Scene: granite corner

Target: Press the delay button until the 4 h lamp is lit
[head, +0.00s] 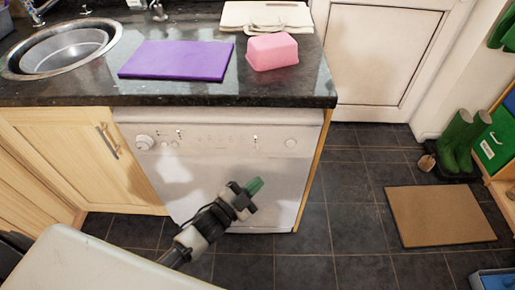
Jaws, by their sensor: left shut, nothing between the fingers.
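A white dishwasher (215,180) stands under the dark granite counter, with its control panel (225,140) along the top edge. The panel carries a large knob (145,142) at its left, several small buttons and marks, and a round control (291,143) at its right. The labels and lamps are too small to read, so I cannot tell which button is delay or which lamp is lit. My right gripper is not in view.
On the counter (60,92) lie a purple board (178,60), a pink block-shaped tub (272,52) and a pale board (265,14). A sink (62,50) is at left. A brown mat (440,215) and green boots (465,140) are on the floor at right.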

